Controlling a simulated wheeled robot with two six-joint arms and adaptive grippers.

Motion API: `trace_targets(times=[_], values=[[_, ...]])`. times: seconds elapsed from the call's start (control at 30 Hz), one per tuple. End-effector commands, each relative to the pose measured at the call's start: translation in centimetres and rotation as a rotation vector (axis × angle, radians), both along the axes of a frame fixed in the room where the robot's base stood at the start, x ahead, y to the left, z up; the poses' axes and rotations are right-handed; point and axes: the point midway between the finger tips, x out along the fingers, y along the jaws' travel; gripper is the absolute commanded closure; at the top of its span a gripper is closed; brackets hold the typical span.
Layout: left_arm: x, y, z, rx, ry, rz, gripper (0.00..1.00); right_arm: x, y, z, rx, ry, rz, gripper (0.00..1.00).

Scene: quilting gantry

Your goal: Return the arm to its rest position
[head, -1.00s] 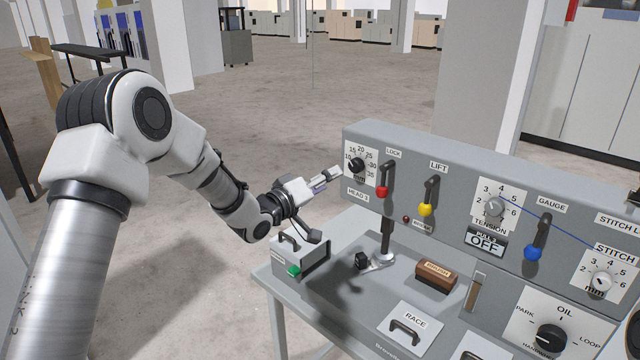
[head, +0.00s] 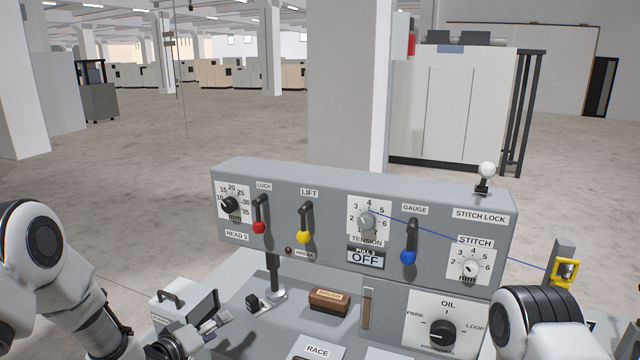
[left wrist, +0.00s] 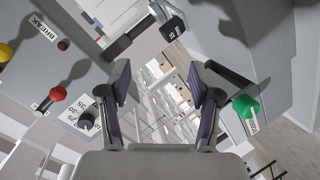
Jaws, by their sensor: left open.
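My left arm (head: 50,275) comes in from the left in the head view, bent low. Its gripper (head: 208,334) is low in front of the panel, beside the small grey box with the handle (head: 172,297). In the left wrist view the two fingers (left wrist: 163,85) stand apart with nothing between them. Part of my right arm (head: 545,325) shows at the lower right in the head view. Its gripper is out of view.
The grey control panel (head: 330,180) carries red (head: 259,228), yellow (head: 303,237) and blue (head: 408,257) levers and several dials. A brown brush block (head: 329,301) and a black oil knob (head: 442,332) are on the console. Open floor (head: 130,180) lies beyond at the left.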

Motion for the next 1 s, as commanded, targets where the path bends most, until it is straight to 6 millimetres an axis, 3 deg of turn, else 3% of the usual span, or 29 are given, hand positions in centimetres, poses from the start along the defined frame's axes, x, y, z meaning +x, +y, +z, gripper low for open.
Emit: trace_targets(times=[0.03,0.17,0.2,0.27,0.4,0.5,0.6,0.73,1.0], values=[[-2.1,-0.8,-4.9,0.011,0.083,-0.001,0.37,0.0,0.0,-1.2,0.000,0.000,0.000,1.00],[-8.8,-1.9,-14.7,0.089,0.301,-0.001,0.37,0.0,0.0,-2.6,0.000,0.000,0.000,1.00],[-11.3,-2.1,-17.4,0.123,0.369,-0.006,0.37,0.0,0.0,-3.0,0.000,0.000,0.000,1.00],[-15.4,-2.3,-21.1,0.183,0.473,-0.020,0.37,0.0,0.0,-3.6,0.000,0.000,0.000,1.00],[-26.4,-1.9,-27.6,0.362,0.728,-0.090,0.37,0.0,0.0,-4.8,0.000,0.000,0.000,1.00],[-34.2,-0.9,-29.1,0.517,0.900,-0.185,0.37,0.0,0.0,-5.2,0.000,0.000,0.000,1.00],[-39.3,0.7,-27.9,0.668,1.012,-0.309,0.37,0.0,0.0,-4.9,0.000,0.000,0.000,1.00],[-40.0,1.1,-27.9,0.750,1.005,-0.425,0.37,0.0,0.0,-4.9,0.000,0.000,0.000,1.00],[-39.8,1.1,-27.9,0.757,0.995,-0.436,0.37,0.0,0.0,-4.9,0.000,0.000,0.000,1.00]])
